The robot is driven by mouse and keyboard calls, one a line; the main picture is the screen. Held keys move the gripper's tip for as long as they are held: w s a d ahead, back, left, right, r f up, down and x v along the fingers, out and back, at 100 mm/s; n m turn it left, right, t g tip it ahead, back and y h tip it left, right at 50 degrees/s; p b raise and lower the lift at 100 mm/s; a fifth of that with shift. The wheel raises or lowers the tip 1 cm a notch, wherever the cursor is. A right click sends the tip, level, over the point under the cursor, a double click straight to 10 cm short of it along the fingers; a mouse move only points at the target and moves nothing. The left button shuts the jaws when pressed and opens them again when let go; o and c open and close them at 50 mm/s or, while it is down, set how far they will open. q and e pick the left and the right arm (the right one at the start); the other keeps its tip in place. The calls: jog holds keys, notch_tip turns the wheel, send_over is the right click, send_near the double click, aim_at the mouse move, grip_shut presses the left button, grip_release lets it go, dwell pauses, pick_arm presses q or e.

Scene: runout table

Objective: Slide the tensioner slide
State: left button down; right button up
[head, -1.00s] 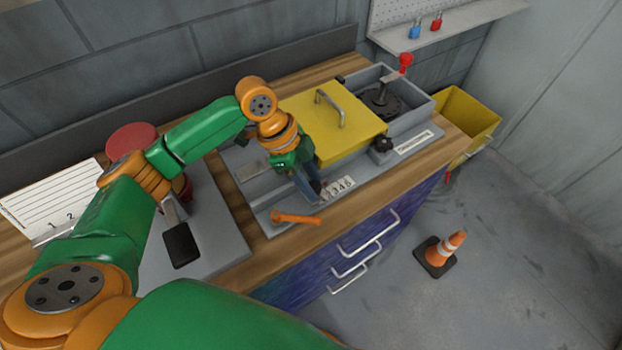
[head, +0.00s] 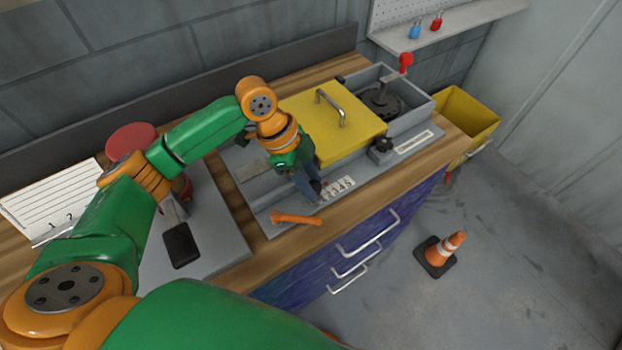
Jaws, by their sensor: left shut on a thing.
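My left gripper (head: 311,192) reaches down at the front of the grey machine bed, left of the yellow cover, beside a white numbered scale (head: 338,187). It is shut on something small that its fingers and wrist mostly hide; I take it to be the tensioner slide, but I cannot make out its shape. An orange lever (head: 296,218) lies just in front of the gripper on the bed's front left corner. My right gripper is not in view.
The yellow cover (head: 353,140) with a metal handle stands right of the gripper. A black knob (head: 382,147) sits at its front corner. A yellow bin (head: 469,115) is beyond the bench's right end. A traffic cone (head: 446,249) stands on the floor.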

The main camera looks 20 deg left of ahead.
pick_arm(q)
jog(key=shift+w+d+r+p, duration=0.25)
jog(key=shift+w+d+p, duration=0.35)
jog(key=shift+w+d, duration=0.2)
jog(key=shift+w+d+f, duration=0.1)
jog(key=shift+w+f, duration=0.1)
jog(key=shift+w, duration=0.15)
jog(key=c, duration=0.5)
grip_release()
jog(key=shift+c, duration=0.2)
jog(key=shift+o, duration=0.2)
jog(key=shift+s, duration=0.15)
jog(key=shift+s, duration=0.1)
